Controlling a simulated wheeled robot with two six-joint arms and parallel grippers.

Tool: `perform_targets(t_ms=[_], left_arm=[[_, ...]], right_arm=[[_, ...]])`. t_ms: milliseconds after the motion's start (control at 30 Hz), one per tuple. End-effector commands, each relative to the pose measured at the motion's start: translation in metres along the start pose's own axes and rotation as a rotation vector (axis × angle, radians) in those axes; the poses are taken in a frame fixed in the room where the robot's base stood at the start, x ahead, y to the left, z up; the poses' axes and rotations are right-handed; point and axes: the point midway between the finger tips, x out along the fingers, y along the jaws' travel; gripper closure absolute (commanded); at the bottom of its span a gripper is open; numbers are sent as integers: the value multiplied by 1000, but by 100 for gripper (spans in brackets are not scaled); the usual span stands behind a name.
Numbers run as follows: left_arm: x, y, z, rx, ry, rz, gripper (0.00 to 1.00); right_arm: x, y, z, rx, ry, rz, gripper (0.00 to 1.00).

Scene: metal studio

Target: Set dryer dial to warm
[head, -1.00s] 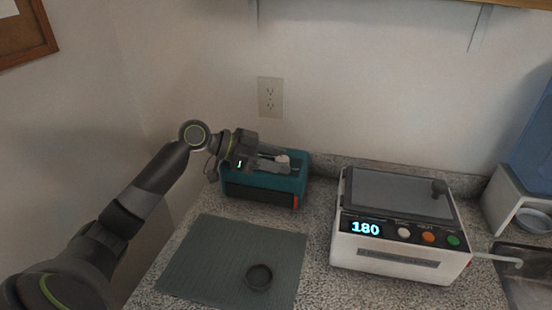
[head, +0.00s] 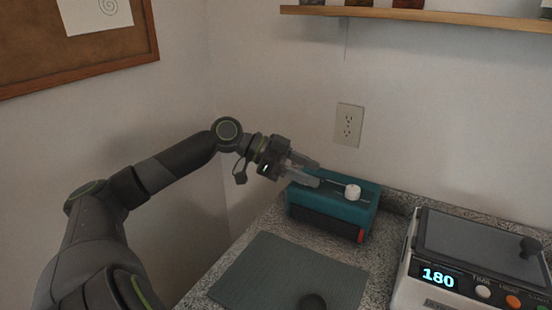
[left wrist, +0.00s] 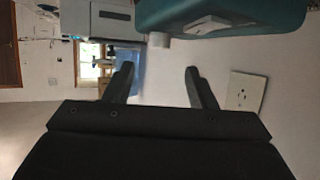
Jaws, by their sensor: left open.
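The dryer is a teal box (head: 334,208) on the counter against the wall, with a dark front panel and a small red part at its right front corner. Its white round dial (head: 352,192) sits on the top, at the end of a thin marked line. My left gripper (head: 317,174) is open and empty above the dryer's top, left of the dial and apart from it. My right gripper is not in view.
A white machine (head: 405,291) reading 180 stands to the right. A wall outlet (head: 348,125) is behind the dryer, and a wooden shelf (head: 430,17) is above.

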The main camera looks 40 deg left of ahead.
Motion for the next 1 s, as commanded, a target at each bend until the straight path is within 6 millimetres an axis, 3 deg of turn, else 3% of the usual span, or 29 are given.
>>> perform_targets(t_ms=[433,600,1000], left_arm=[[-47,-1,0,-3,-6,-5,49],[-62,0,-1,-4,-5,1,49],[-75,0,-1,0,0,-3,49]], right_arm=[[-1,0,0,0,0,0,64],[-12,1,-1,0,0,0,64],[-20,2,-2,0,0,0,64]])
